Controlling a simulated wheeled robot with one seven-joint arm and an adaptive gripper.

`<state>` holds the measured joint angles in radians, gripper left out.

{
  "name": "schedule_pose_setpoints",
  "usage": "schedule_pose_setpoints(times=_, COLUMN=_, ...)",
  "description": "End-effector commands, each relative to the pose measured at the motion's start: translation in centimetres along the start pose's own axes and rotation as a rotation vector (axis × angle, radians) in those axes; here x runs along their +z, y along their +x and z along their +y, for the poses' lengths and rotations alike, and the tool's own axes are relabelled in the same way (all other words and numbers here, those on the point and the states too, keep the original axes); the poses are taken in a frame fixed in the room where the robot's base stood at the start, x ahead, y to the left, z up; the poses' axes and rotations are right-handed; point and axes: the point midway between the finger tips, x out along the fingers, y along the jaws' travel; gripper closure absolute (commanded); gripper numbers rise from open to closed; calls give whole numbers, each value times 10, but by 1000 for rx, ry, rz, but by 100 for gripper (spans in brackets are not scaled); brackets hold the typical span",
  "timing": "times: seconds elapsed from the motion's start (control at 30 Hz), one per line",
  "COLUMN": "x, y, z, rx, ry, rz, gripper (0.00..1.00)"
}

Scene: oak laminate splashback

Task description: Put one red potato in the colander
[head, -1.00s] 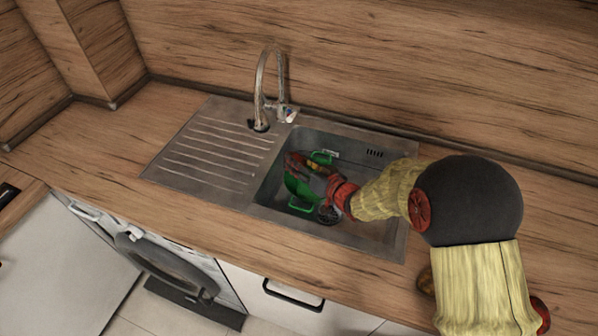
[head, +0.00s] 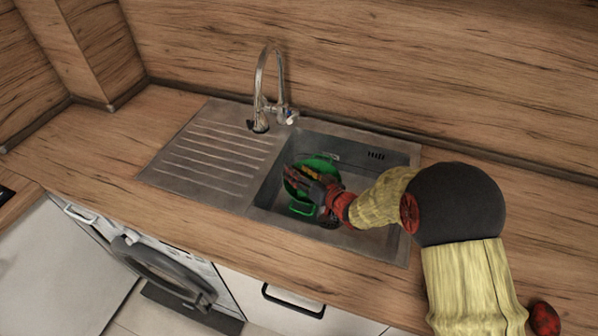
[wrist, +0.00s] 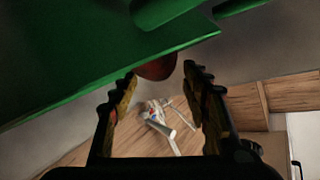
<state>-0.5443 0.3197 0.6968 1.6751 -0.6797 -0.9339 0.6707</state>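The green colander (head: 318,165) sits in the sink basin; its green wall also fills the upper left of the wrist view (wrist: 70,65). My gripper (head: 300,177) is over the colander. In the wrist view its two fingers (wrist: 160,74) stand apart with a gap between them. A red potato (wrist: 155,66) shows just beyond the fingertips against the colander's edge, partly hidden by the green part. It is not gripped. I cannot tell how far inside the colander it lies. The gripper hides much of the colander in the head view.
The steel sink (head: 345,236) has a ribbed drainer (head: 205,150) on its left and a tall faucet (head: 262,90) behind. A red rounded thing (head: 545,319) shows at the lower right, partly hidden by my arm. The left counter (head: 100,140) is clear.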

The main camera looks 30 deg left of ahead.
Motion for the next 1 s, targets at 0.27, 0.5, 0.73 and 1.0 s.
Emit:
schedule_pose_setpoints(times=0.27, x=0, y=0, z=0, rx=0, ry=0, rz=0, gripper=39)
schedule_pose_setpoints(times=0.5, x=-2, y=-1, z=-1, rx=0, ry=0, rz=0, gripper=39)
schedule_pose_setpoints(times=0.73, x=-5, y=-28, z=-2, rx=2, ry=1, rz=-1, gripper=39)
schedule_pose_setpoints(times=1.0, x=-5, y=-67, z=-2, rx=1, ry=1, rz=0, gripper=39)
